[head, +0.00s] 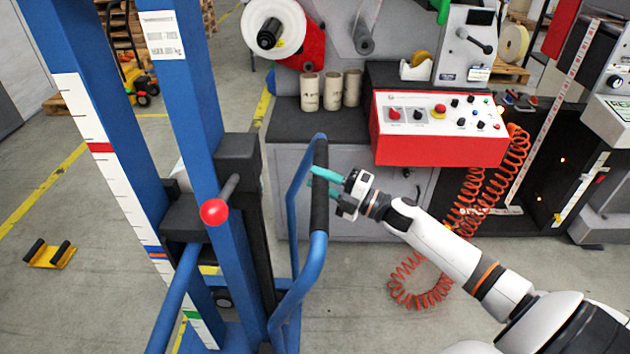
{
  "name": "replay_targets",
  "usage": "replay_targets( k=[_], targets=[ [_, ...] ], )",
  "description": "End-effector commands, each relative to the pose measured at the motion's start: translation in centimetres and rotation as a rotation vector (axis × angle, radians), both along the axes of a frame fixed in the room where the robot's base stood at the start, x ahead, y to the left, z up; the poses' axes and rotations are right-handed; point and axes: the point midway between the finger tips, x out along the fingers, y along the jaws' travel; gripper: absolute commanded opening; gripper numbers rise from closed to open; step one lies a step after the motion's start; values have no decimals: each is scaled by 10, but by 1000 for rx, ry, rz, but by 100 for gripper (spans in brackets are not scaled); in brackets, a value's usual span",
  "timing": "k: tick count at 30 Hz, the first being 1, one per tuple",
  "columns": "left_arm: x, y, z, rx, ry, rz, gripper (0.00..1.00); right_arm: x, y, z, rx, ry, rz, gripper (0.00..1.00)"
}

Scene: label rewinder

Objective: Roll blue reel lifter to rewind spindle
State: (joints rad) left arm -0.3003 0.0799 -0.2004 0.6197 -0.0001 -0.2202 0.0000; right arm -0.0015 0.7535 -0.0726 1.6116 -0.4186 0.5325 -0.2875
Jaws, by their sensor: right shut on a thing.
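The blue reel lifter (197,80) stands upright at the left, close in front of me, with two blue posts and a scale strip with coloured marks. Its blue push handle has a black grip (320,205) on the right side. My right gripper (320,181) has teal fingers and is shut on this black grip from the right. The rewind spindle seems to be the dark hub in the white roll (274,24) on the machine at the back; which spindle is meant is hard to tell. My left gripper is not in view.
A red control panel (438,128) and several cardboard cores (331,91) sit on the machine bench. A coiled orange hose (420,280) hangs to the floor right of the lifter. A yellow chock (50,256) lies at left. Grey floor is clear between lifter and chock.

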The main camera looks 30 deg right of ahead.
Motion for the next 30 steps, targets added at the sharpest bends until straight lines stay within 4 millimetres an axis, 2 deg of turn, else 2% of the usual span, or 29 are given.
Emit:
replay_targets(
  k=[4, 20, 21, 24, 30],
  targets=[
    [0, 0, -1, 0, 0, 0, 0, -1, -6, 5, 2, -8, -7, 0],
    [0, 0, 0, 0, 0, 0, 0, -2, -7, 7, 3, -12, -4, 0],
    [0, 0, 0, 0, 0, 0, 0, -2, -7, 7, 3, -12, -3, 34],
    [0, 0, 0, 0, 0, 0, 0, -2, -7, 6, 2, -10, -2, 50],
    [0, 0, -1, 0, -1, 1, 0, -3, -6, 4, 2, -7, -1, 50]
  ],
)
